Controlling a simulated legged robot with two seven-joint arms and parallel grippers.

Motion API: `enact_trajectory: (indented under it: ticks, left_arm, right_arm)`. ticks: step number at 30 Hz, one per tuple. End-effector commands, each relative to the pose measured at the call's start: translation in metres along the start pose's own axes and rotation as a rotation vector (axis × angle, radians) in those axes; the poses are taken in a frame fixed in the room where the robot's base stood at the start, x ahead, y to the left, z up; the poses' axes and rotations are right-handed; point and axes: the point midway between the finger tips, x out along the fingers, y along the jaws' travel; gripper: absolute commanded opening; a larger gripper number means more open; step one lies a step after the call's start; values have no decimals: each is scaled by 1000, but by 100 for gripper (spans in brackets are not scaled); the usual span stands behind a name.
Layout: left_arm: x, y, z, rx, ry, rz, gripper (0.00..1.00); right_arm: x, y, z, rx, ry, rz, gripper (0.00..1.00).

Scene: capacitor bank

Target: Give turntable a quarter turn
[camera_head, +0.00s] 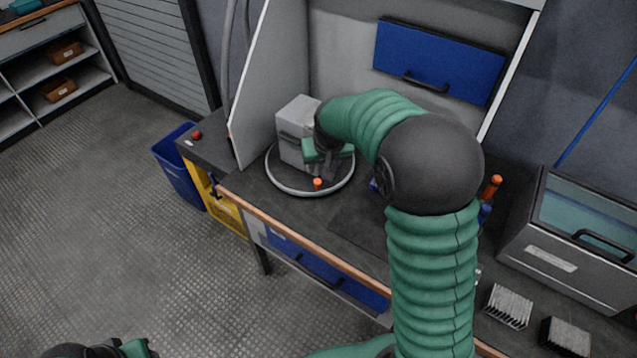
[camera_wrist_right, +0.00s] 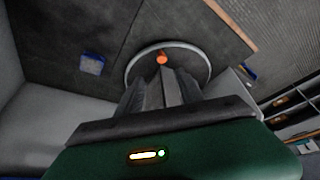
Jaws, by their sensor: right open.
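The turntable (camera_head: 298,192) is a round dark disc with a light rim on the bench, and it also shows in the wrist view (camera_wrist_right: 132,68). A grey box (camera_head: 296,116) stands on it. An orange knob (camera_head: 317,184) sits near its front rim and shows in the wrist view (camera_wrist_right: 162,58). My right gripper (camera_head: 318,168) is above the disc, beside the box and behind the knob. Its fingers (camera_wrist_right: 162,90) point toward the knob, open and empty; whether they touch anything is unclear. Only a piece of my left gripper (camera_head: 128,348) shows at the bottom edge.
A pale side panel (camera_head: 262,85) stands close left of the turntable. A blue drawer front (camera_head: 435,62) hangs behind. An orange-topped bottle (camera_head: 491,188) and a glass-lidded grey case (camera_head: 565,255) are to the right. The bench front is clear.

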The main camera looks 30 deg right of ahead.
Motion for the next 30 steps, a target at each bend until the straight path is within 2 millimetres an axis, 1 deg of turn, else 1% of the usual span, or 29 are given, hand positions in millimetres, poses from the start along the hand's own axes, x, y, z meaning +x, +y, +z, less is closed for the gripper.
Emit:
enact_trajectory:
  ticks: [1, 6, 9, 13, 15, 18, 26, 30]
  left_arm:
    - [4, 0, 1, 0, 0, 0, 36]
    - [9, 0, 2, -1, -1, 0, 36]
    - [12, 0, 3, -1, -1, 0, 36]
    - [14, 0, 3, 0, 0, 0, 36]
    - [15, 0, 3, 0, 0, 0, 36]
    - [15, 0, 4, 0, 0, 0, 36]
    - [15, 0, 4, 0, 0, 0, 36]
    - [15, 0, 4, -1, 0, 0, 36]
  right_arm:
    - [18, -1, 2, -1, -7, 1, 44]
    - [66, -1, 1, -1, -9, 0, 44]
    - [91, 0, 1, -1, -8, 0, 44]
    - [115, -1, 1, -2, -5, -1, 44]
    - [124, -1, 1, -2, -4, -2, 44]
    - [131, -1, 0, -2, -3, -2, 44]
    - [132, -1, 0, -2, -3, -2, 44]
    - [132, -1, 0, -2, -3, -2, 26]
